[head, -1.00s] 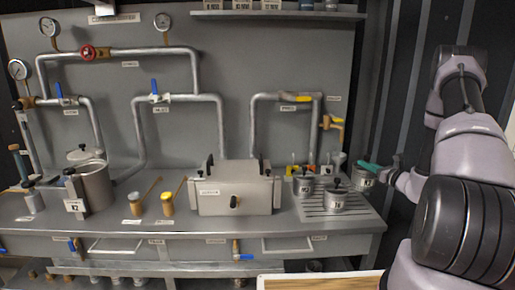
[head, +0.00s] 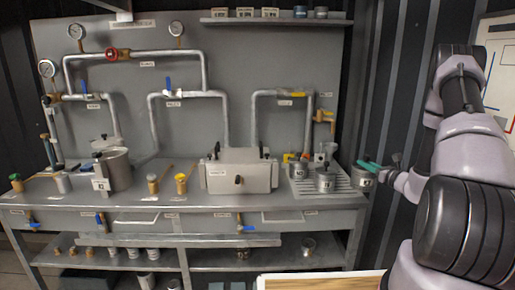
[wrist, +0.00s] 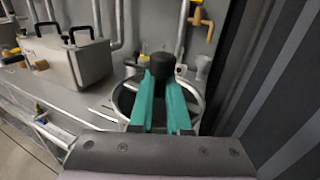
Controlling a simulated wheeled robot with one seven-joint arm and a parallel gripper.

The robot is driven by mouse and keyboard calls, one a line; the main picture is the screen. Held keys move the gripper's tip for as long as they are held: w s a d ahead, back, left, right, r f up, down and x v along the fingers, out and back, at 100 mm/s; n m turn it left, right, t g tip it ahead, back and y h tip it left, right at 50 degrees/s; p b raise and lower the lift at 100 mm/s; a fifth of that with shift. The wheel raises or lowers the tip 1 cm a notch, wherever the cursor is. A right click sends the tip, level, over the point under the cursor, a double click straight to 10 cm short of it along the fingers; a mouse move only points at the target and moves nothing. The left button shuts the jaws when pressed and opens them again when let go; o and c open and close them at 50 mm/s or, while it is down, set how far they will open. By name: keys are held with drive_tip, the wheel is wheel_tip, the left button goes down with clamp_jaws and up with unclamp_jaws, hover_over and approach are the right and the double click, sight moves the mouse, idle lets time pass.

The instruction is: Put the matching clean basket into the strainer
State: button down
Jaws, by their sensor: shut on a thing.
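My gripper (head: 371,166), with green fingers, is shut on the black knob (wrist: 160,65) of a round metal basket (head: 363,181). Its rim shows below the fingers in the wrist view (wrist: 120,97). The held basket is at the right end of the counter; its label is too small to read. Two similar lidded baskets, one behind (head: 300,168) and one in front (head: 325,182), stand on the ribbed drainer (head: 342,189). A large open-looking metal cylinder (head: 117,171) with a white label stands at the counter's left; it appears to be the strainer.
A metal box with latches (head: 238,175) stands mid-counter (head: 275,199). Pipes with valves (head: 168,93) run along the back panel. A dark ribbed wall (wrist: 275,90) is close on the right.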

drive_tip(key=s+a+m+t+h, duration=0.15)
drive_tip(key=a+m+h, duration=0.45)
drive_tip(key=a, duration=0.8)
drive_tip(key=shift+n+h, duration=0.5)
drive_tip(key=shift+n, duration=0.2)
drive_tip(key=s, duration=0.1)
drive_tip(key=s+r, duration=0.1)
drive_tip(key=s, duration=0.1)
drive_tip(key=s+r, duration=0.1)
drive_tip(key=s, duration=0.1)
drive_tip(key=shift+s+a+r, duration=0.2)
drive_tip(key=shift+a+r, duration=0.05)
drive_tip(key=shift+a, duration=0.05)
drive_tip(key=shift+d, duration=0.1)
